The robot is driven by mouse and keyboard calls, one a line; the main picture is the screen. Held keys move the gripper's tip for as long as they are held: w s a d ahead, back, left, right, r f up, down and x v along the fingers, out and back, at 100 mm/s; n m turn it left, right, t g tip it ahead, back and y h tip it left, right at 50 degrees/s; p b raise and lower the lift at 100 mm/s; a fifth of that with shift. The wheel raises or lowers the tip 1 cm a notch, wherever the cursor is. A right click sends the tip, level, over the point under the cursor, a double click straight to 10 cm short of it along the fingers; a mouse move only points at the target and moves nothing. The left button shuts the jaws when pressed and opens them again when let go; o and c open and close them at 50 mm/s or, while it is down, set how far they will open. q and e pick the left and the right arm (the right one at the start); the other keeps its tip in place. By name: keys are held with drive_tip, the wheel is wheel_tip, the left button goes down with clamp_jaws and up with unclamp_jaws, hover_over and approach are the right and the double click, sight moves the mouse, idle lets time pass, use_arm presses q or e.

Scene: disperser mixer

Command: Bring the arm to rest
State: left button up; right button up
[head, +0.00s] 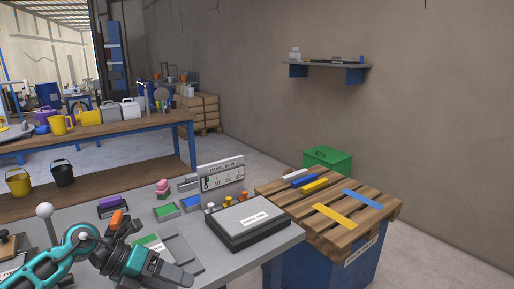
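My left arm, teal and dark grey, comes in at the bottom left over the grey worktable (275,247). Its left gripper (185,276) points right, low over the front part of the table. The dark fingers are small and seen at a steep angle, so I cannot tell whether they are open or shut. No object shows clearly between them. My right arm and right gripper are not in view.
A dark box with a grey labelled top (248,216) lies right of the gripper. A panel sign (222,175) stands behind it. An orange-topped item (117,219) is close behind my arm. A wooden pallet (377,204) on a blue bin stands at right.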

use_arm(q)
drive_tip(key=s+d+r+n+t+h, duration=0.2)
drive_tip(key=s+d+n+t+h, duration=0.1)
drive_tip(key=d+n+t+h, duration=0.5)
drive_tip(key=s+a+f+n+y, duration=0.2)
drive_tip(key=s+f+n+y, duration=0.5)
drive_tip(key=n, duration=0.6)
drive_tip(key=s+a+f+n+y+p, duration=0.1)
drive_tip(key=s+a+f+n+y, duration=0.2)
drive_tip(key=s+f+n+y, duration=0.3)
wheel_tip(320, 180, down, 6)
drive_tip(key=n+y, duration=0.2)
drive_tip(key=n, duration=0.6)
drive_tip(key=shift+s+a+r+y, duration=0.2)
drive_tip(key=shift+s+r+y, duration=0.05)
drive_tip(key=shift+s+y, duration=0.15)
